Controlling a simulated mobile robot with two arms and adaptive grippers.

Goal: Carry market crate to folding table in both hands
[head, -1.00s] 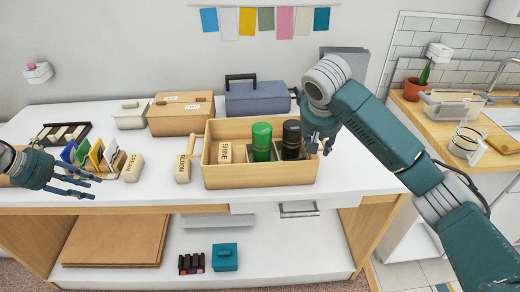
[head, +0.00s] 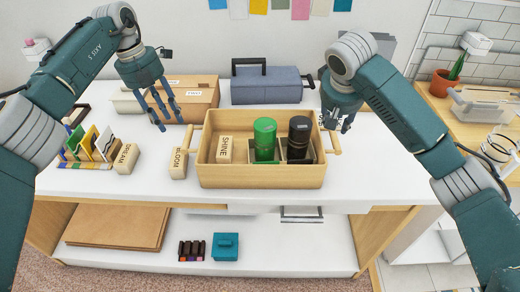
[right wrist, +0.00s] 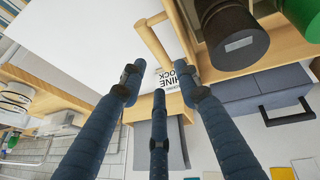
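The market crate (head: 262,178) is an open light-wood box with a bar handle at each end, standing on the white counter (head: 375,190). It holds a SHINE block (head: 224,150), a green jar (head: 265,140) and a black-lidded jar (head: 299,140). My left gripper (head: 172,122) is open and empty, above and behind the left handle (head: 186,138). My right gripper (head: 338,124) is beside the right handle (head: 334,143). In the right wrist view its fingers are spread, with the handle (right wrist: 155,45) beyond and between their tips. I see no folding table.
A BLOOM block (head: 178,164) lies close beside the crate's left handle. A brown box (head: 190,98) and a grey-blue toolbox (head: 265,88) stand behind. A card rack (head: 90,148) and another block (head: 126,158) are at left. The counter right of the crate is clear.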

